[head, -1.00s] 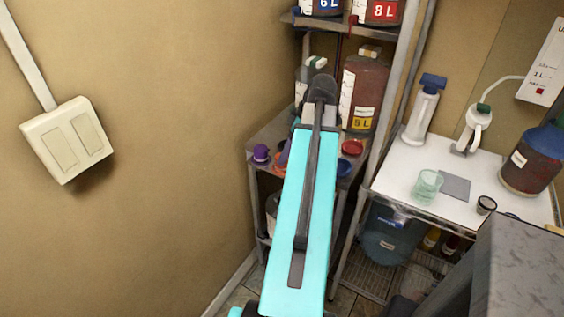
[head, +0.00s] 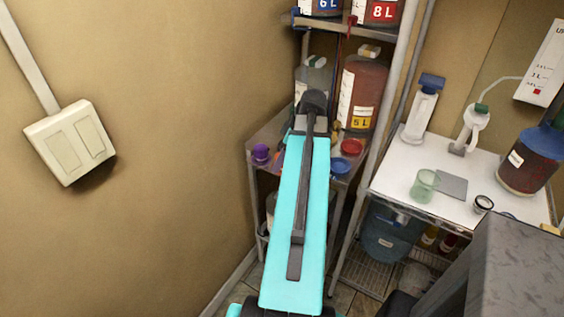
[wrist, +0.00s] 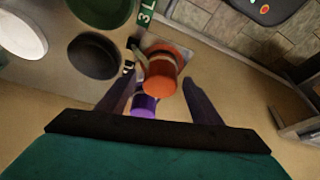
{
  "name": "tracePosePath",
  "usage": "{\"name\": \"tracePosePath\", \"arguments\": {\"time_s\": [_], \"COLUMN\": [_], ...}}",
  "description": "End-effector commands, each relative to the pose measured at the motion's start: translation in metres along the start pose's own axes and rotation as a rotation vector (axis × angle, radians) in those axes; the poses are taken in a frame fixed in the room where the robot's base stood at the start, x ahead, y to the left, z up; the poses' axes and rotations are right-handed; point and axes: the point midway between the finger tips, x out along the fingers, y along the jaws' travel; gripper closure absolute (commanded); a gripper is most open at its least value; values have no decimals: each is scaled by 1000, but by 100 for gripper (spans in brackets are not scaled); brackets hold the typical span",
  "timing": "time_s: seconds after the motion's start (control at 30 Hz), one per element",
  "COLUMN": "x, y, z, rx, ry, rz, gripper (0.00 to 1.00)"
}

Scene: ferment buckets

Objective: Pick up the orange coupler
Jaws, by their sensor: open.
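The orange coupler (wrist: 161,78) shows in the wrist view just ahead of my gripper, between the lines of its two fingers. My gripper (wrist: 160,84) is open, and nothing is held in it. Whether the fingertips reach down beside the coupler, I cannot tell. A purple piece (wrist: 144,104) lies near the left finger, below the orange coupler in the picture. In the head view my arm hides the gripper and most of the orange coupler. The purple piece (head: 260,152) stands there on the rack shelf, left of my arm.
A red round piece (head: 351,146) and a blue one (head: 341,165) lie on the same shelf, right of my arm. A large jug marked 5 L (head: 362,95) stands behind. The rack's post (head: 383,110) rises at right. The wall is close at left.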

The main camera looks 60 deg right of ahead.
Motion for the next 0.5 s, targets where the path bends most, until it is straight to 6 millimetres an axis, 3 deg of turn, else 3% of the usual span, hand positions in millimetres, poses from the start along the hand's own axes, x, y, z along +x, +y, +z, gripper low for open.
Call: {"name": "tracePosePath", "arguments": {"time_s": [0.2,0.5], "x": [0,0], "y": [0,0], "z": [0,-1], "rx": [0,-1], "ry": [0,0], "rz": [0,0], "gripper": [42,88]}}
